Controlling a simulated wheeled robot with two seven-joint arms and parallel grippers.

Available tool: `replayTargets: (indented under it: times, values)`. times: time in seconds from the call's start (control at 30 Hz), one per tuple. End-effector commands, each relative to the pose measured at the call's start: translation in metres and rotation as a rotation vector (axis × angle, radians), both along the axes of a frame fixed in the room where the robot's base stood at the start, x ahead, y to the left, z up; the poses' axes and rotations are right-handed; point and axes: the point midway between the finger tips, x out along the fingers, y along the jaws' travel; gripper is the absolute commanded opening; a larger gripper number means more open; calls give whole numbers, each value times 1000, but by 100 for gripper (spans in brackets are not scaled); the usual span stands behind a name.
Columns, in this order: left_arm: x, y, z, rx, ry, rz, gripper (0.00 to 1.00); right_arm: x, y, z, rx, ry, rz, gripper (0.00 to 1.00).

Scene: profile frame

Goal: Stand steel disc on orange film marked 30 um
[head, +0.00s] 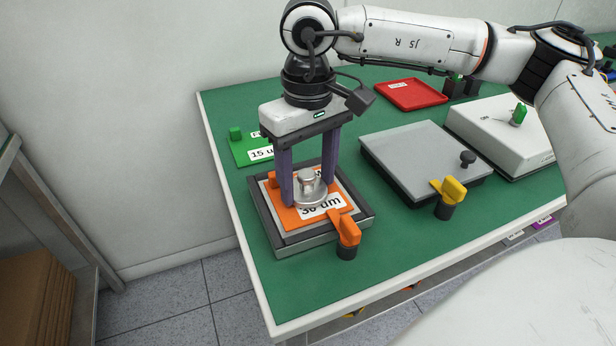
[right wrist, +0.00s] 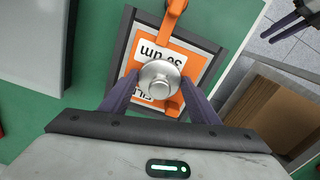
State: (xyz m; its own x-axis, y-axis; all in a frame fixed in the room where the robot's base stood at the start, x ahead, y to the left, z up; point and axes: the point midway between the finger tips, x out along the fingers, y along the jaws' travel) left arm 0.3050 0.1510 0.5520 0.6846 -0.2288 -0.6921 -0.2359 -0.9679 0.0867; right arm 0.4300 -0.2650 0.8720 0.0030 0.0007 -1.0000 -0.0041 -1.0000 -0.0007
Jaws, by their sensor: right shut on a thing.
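The steel disc (head: 311,190) is a round silver weight with a knob on top. My right gripper (head: 310,187) is shut on it, with one purple finger on each side. The disc also shows in the right wrist view (right wrist: 160,77). It is upright over the orange film (head: 289,216), whose white label reads 30 um and is partly covered. I cannot tell whether the disc touches the film. The film lies in a dark square frame (head: 262,224) with an orange tab at the front. Dark prongs at the right wrist view's top right look like my left gripper (right wrist: 286,27).
A green film marked 15 um (head: 243,151) lies behind the frame. A grey plate (head: 415,152) with a yellow tab (head: 452,190) stands to the right. A red tray (head: 411,94) and a white box (head: 490,127) are farther off. The green table (head: 345,277) is clear in front.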

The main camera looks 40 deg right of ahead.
Motion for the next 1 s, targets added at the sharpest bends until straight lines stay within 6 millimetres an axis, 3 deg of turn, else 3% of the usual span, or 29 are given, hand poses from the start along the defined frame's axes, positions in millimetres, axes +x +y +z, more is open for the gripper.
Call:
replayTargets:
  times: [0.07,0.1,0.2,0.6,1.0]
  values:
    - [0,0,0,0,-1,0,31,0,0,0,1,0,0,20]
    - [0,0,0,0,-1,-1,31,0,0,-1,0,2,0,57]
    - [0,0,0,0,-1,-1,31,0,0,-1,0,3,0,74]
    - [1,1,2,1,-2,0,31,0,0,7,0,1,1,74]
    - [1,1,11,4,-4,0,31,1,1,86,1,-1,2,74]
